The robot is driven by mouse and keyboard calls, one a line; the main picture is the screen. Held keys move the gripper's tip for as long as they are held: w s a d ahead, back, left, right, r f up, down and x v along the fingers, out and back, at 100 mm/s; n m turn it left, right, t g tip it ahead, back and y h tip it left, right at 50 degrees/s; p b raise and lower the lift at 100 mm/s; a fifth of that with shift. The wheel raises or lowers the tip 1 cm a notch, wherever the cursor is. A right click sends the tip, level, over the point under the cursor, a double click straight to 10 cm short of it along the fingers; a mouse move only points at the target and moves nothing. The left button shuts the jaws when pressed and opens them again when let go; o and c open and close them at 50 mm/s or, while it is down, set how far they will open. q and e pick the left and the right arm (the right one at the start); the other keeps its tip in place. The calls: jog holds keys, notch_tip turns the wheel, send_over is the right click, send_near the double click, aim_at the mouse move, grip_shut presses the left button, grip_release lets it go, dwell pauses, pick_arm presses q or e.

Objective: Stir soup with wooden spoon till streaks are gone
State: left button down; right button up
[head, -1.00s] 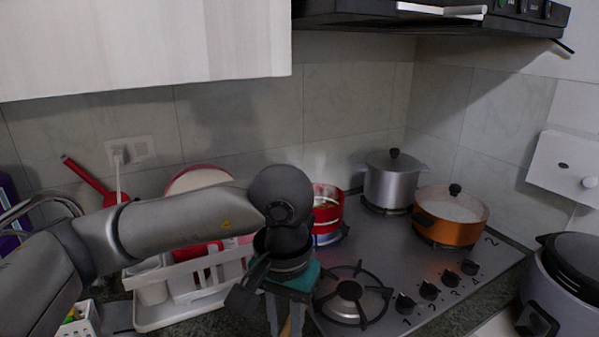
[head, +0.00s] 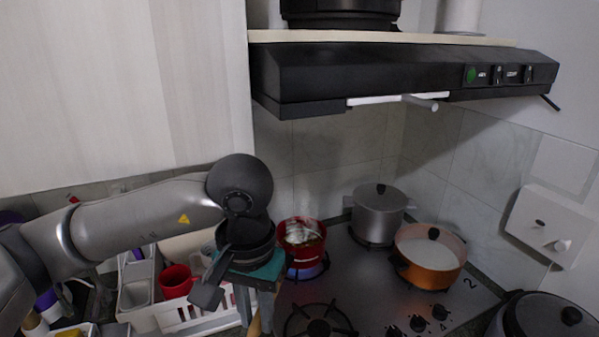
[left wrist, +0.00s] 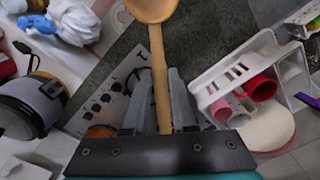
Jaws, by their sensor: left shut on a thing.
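My left gripper (head: 258,298) is shut on the wooden spoon, whose pale handle (head: 254,323) shows at the bottom of the head view. In the left wrist view the spoon (left wrist: 160,75) runs between the fingers (left wrist: 157,98), its bowl cut off by the top edge. A red pot (head: 292,224) stands on a back burner, right of and beyond the gripper. Something pale and brownish (head: 302,234) shows inside it; streaks cannot be made out clearly. The spoon is outside this pot. My right gripper is out of view.
A lidded silver pot (head: 378,215) and an orange pan (head: 428,266) with a knobbed lid stand on the stove (head: 375,295). A white dish rack (head: 190,318) with a red cup (head: 176,281) is at left. The range hood (head: 400,75) hangs above. A cooker (head: 545,318) stands at right.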

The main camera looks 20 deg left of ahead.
pick_arm(q)
jog(key=s+d+m+t, duration=0.2)
jog(key=d+m, duration=0.1)
jog(key=d, duration=0.6)
jog(key=w+d+f+t+h, duration=0.25)
jog(key=w+d, duration=0.55)
jog(key=w, duration=0.4)
jog(key=w+a+r+m+t+h, duration=0.1)
jog(key=w+m+h, duration=0.5)
jog(key=w, duration=0.9)
jog(key=shift+w+a+r+t, duration=0.3)
jog(key=shift+r+t, duration=0.4)
jog(key=shift+t, duration=0.55)
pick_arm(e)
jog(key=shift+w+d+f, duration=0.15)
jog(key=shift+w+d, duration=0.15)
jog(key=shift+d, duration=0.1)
